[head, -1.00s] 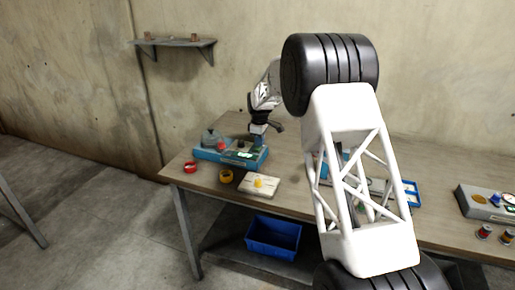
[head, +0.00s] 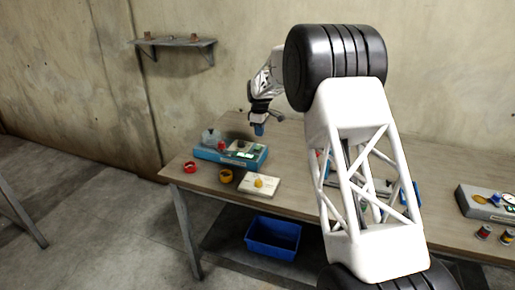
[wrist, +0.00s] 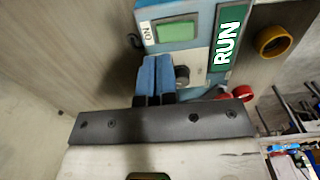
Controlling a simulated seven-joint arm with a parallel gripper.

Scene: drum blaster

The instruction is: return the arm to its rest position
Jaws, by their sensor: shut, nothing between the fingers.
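My gripper (head: 259,130) is raised above the back of the blue-based device (head: 230,153) on the table's left part. Its blue fingertips are together with nothing between them, and they also show in the wrist view (wrist: 155,77). In the wrist view the device (wrist: 190,35) shows a green button, an "ON" label, a dark knob and a green "RUN" sign (wrist: 227,38). The fingertips appear apart from the device in the head view. My white lattice arm link and black joints hide the middle of the table.
A red ring (head: 190,167), a yellow ring (head: 226,176) and a pale board with a yellow knob (head: 259,184) lie in front of the device. A grey box (head: 487,203) with spools stands at right. A blue bin (head: 273,236) sits below. A wall shelf (head: 177,43) hangs behind.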

